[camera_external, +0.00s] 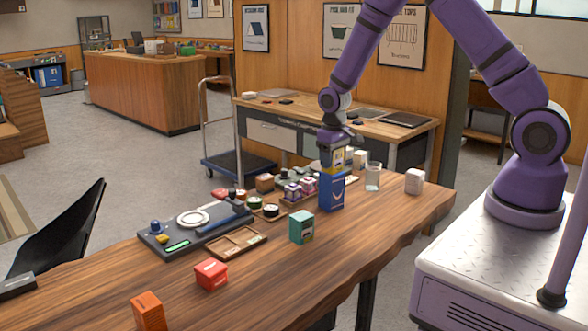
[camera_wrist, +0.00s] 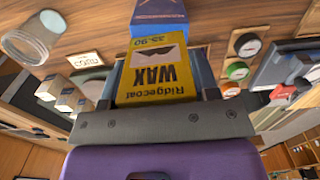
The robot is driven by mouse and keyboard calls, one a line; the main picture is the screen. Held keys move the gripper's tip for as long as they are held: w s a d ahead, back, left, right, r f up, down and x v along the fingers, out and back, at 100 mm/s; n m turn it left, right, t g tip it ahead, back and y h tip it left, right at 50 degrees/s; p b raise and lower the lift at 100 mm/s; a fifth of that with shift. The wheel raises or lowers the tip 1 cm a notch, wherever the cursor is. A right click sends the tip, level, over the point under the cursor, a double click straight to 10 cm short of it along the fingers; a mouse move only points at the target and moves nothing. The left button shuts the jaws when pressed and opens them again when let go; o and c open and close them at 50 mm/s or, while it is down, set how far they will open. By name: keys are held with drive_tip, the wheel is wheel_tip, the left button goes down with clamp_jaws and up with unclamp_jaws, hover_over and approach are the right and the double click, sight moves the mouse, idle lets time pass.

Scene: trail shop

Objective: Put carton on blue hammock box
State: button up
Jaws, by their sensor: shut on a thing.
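The yellow Ridgecoat wax carton (camera_external: 338,161) is in my gripper (camera_external: 334,146), which is shut on it from above. In the wrist view the carton (camera_wrist: 157,80) fills the space between the fingers, its printed face toward the camera. The blue hammock box (camera_external: 331,193) stands upright on the wooden table, directly below the carton. Its blue face (camera_wrist: 158,12) also shows at the top of the wrist view, beyond the carton. The carton's lower end is at the box's top; I cannot tell whether they touch.
A green box (camera_external: 302,227) stands in front, with a red box (camera_external: 211,275) and an orange box (camera_external: 148,311) nearer. A wooden tray (camera_external: 236,242) lies left; small goods crowd behind.

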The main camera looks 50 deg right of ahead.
drive_tip(key=shift+f, duration=0.1)
drive_tip(key=o, duration=1)
